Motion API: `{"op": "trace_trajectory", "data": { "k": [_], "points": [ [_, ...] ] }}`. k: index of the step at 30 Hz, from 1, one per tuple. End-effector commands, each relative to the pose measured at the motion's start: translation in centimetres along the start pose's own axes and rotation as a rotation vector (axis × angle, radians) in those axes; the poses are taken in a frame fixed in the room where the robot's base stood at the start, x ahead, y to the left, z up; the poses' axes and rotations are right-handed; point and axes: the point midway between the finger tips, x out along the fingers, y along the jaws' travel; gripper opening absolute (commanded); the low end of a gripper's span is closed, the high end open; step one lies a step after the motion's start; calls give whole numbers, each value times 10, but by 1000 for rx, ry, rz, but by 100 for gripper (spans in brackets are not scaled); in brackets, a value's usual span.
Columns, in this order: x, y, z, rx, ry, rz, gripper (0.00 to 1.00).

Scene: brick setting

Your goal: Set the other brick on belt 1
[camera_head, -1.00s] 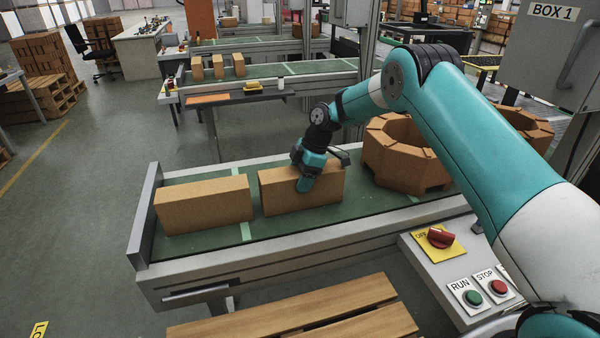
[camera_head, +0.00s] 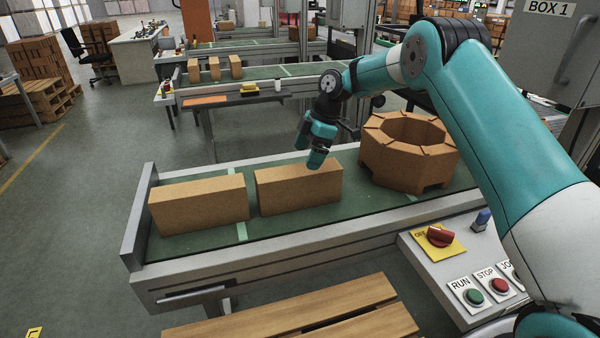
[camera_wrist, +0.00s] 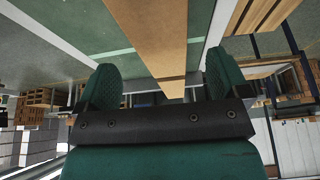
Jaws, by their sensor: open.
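Two tan bricks lie on the green belt (camera_head: 205,242) in the head view. One is the left brick (camera_head: 200,205) near the belt's end stop; the other is the right brick (camera_head: 298,190), a short gap away. My gripper (camera_head: 317,160) is just above the top of the right brick, near its right half. In the wrist view my gripper (camera_wrist: 160,85) shows two green fingers standing wide apart, with nothing held between them. A brick's long top face (camera_wrist: 150,35) shows beyond the fingers there.
A ring-shaped brick stack (camera_head: 408,165) stands on the belt to the right of the bricks. A control panel (camera_head: 465,270) with a red switch and buttons is at the front right. A wooden pallet (camera_head: 300,315) lies in front. Another belt with several small bricks (camera_head: 214,69) is behind.

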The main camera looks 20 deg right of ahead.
Motion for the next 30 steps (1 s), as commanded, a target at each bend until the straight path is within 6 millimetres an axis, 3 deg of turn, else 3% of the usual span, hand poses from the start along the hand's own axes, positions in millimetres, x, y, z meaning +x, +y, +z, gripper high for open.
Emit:
{"op": "trace_trajectory", "data": {
  "k": [3,9,11,14,17,22,26,30],
  "points": [
    [-23,1,1,0,0,3,93],
    [-45,-1,-2,3,1,1,93],
    [-51,-6,-10,19,1,0,93],
    [-68,-27,-36,89,4,0,93],
    [-88,-69,-75,211,9,-4,93],
    [-113,-177,-127,469,6,-6,93],
    [-116,-268,-142,656,-3,-3,93],
    [-108,-349,-136,820,-13,5,93]
  ]
}}
